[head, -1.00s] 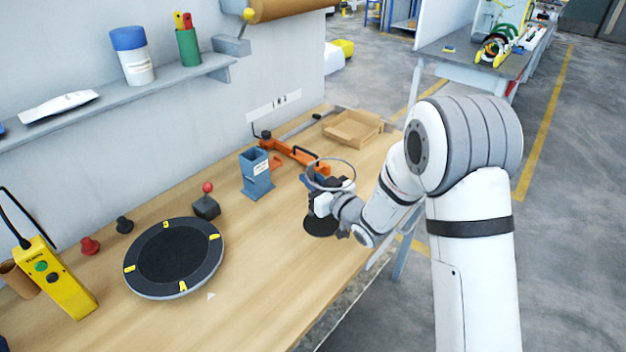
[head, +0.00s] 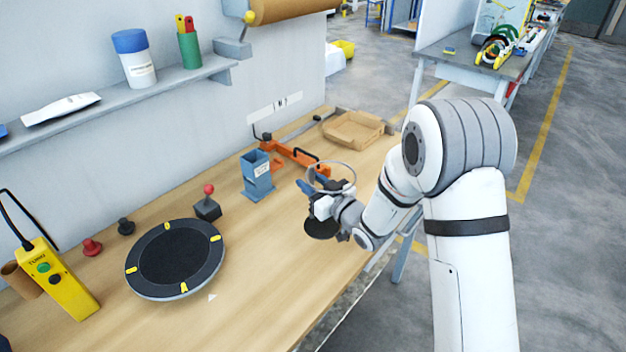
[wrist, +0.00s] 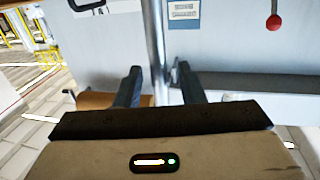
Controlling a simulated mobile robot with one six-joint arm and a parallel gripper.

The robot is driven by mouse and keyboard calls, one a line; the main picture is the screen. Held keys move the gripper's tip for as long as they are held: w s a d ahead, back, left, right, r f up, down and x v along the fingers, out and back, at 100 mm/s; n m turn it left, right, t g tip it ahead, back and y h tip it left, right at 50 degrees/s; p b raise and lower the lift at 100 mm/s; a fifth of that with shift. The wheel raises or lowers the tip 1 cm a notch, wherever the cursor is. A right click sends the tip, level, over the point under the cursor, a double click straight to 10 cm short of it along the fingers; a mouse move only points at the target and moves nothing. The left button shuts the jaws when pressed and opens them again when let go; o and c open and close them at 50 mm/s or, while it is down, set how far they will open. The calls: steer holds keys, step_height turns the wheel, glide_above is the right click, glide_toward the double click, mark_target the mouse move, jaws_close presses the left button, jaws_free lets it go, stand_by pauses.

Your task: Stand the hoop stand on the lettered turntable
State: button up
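The hoop stand shows in the head view as a thin grey ring (head: 332,178) above a round black base (head: 320,229), near the table's front edge. My gripper (head: 326,203) is at its post, between ring and base, and hides part of it. In the wrist view the metal post (wrist: 156,45) runs between my two dark fingers (wrist: 159,82), with a visible gap on each side. The fingers look open around it. Whether the base touches the table is unclear. The turntable (head: 175,258), a black disc with yellow marks, lies empty at left; no letters are readable.
A blue holder (head: 257,175), an orange clamp-like tool (head: 297,156) and a cardboard tray (head: 353,130) stand toward the back. A red-knobbed box (head: 207,207) is just behind the turntable. A yellow control box (head: 58,280) stands at left. Bare table lies between stand and turntable.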

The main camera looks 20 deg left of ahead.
steer(key=s+d+r+m+t+h+b, duration=0.1)
steer(key=d+r+m+t+h+b, duration=0.15)
steer(key=d+h, duration=0.95)
steer(key=s+d+r+m+g+h, duration=0.1)
steer(key=s+d+m+g, duration=0.1)
steer(key=s+d, duration=0.4)
steer(key=s+d+r+m+g+h, duration=0.2)
steer(key=s+d+m+g, duration=0.1)
steer(key=d, duration=1.2)
steer(key=s+m, duration=0.1)
steer(key=s, duration=0.1)
steer(key=shift+s+d, duration=0.3)
steer(key=shift+s, duration=0.05)
steer(key=s+m+g, duration=0.1)
steer(key=s, duration=0.3)
steer(key=s+d+g, duration=0.1)
steer(key=s+g, duration=0.1)
steer(key=s, duration=0.3)
steer(key=s+d+r+m+g, duration=0.1)
steer(key=s, duration=0.4)
steer(key=shift+d+m+g, duration=0.2)
steer(key=shift+m+g, duration=0.05)
steer(key=shift+m, duration=0.1)
steer(key=shift+s+a, duration=0.1)
steer(key=shift+s, duration=0.2)
